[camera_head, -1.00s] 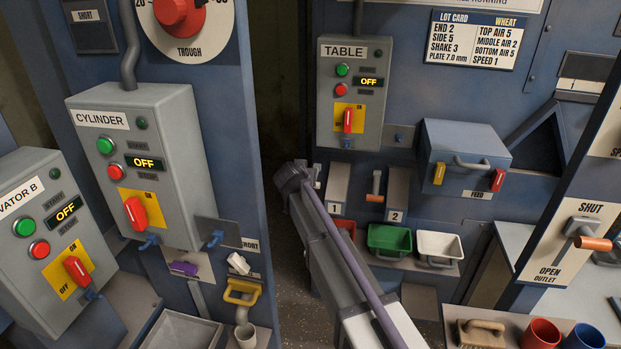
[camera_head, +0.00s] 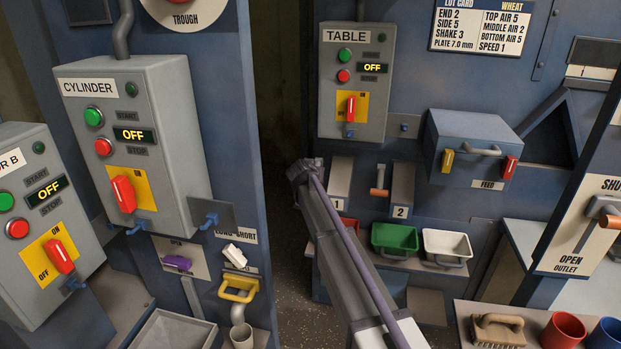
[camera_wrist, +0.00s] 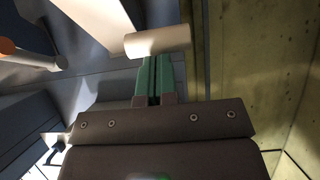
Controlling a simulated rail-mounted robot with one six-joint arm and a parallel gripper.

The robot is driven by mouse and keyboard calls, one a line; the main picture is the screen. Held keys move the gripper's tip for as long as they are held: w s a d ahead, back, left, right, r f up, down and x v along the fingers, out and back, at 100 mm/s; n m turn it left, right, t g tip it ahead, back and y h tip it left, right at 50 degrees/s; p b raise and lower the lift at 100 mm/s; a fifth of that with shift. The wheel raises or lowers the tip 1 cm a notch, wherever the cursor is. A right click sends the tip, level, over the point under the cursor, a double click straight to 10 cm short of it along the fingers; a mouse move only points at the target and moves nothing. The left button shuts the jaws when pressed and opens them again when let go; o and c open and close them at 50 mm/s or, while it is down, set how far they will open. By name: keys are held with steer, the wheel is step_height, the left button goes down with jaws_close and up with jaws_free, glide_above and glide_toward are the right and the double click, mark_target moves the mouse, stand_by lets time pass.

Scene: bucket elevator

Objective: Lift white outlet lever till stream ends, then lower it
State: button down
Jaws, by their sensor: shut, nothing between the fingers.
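In the wrist view a white cylindrical handle (camera_wrist: 158,42), apparently the white outlet lever's, lies across just beyond the fingertips of my gripper (camera_wrist: 153,62). The green fingers are shut together with nothing between them. Whether they touch the handle I cannot tell. In the head view my gripper and this handle are hidden behind my arm, near chute 1 (camera_head: 340,178). Chute 2 (camera_head: 402,185) has an orange-handled lever (camera_head: 379,181) beside it. A red tray (camera_head: 350,226) is partly hidden below chute 1. No stream shows in either view.
A green tray (camera_head: 394,238) and a white tray (camera_head: 446,245) stand below the chutes. The feed box (camera_head: 470,148) and the TABLE switch box (camera_head: 355,80) are above. A smaller white lever (camera_head: 235,256) and a purple one (camera_head: 177,263) sit on the left panel, above a yellow-handled part (camera_head: 239,287).

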step_height(320, 180, down, 4)
steer(key=b, duration=0.4)
steer(key=shift+f, duration=0.2)
